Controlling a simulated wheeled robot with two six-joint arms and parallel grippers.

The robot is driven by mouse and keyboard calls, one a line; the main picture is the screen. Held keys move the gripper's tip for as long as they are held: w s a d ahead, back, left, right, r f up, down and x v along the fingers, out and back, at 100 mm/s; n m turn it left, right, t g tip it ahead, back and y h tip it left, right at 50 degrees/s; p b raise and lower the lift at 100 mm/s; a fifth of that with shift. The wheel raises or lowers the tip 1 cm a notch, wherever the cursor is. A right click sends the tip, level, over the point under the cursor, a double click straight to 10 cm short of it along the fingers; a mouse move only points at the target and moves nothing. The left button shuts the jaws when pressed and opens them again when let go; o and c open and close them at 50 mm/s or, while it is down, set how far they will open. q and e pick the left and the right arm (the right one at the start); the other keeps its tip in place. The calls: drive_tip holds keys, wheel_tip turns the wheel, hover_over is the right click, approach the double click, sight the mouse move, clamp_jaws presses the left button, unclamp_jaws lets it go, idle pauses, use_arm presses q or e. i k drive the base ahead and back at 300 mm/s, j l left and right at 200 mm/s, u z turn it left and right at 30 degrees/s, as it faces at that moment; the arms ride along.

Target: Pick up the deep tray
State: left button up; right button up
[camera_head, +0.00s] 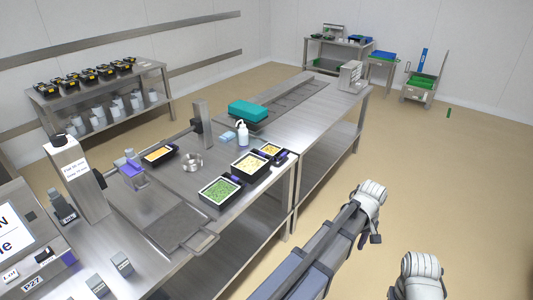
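Several black food trays sit on the steel table. One holds green peas (220,191) near the front edge. Behind it are a tray with pale yellow food (250,166) and a smaller tray with yellow food (271,150). A black tray with orange food (158,154) lies further left. I cannot tell from this view which is the deep tray. My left gripper (369,239) is off the table's right side, over the floor, apart from all trays; its fingers are too small to read. My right arm (418,277) shows at the bottom right, its gripper mostly hidden.
A teal box (248,110), a white pump bottle (242,134) and a round metal bowl (192,162) stand on the table. A steel post (203,125) rises behind the trays. A shelf with black items (98,90) stands at the back left.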

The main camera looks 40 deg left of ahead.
sight(249, 168)
drive_tip(key=i+u, duration=0.25)
drive_tip(key=i, duration=0.3)
drive_tip(key=i+l+u, duration=0.2)
drive_tip(key=i, duration=0.35)
drive_tip(key=i+j+u, duration=0.2)
drive_tip(key=i+u, duration=0.7)
drive_tip(key=i+j+u, duration=0.15)
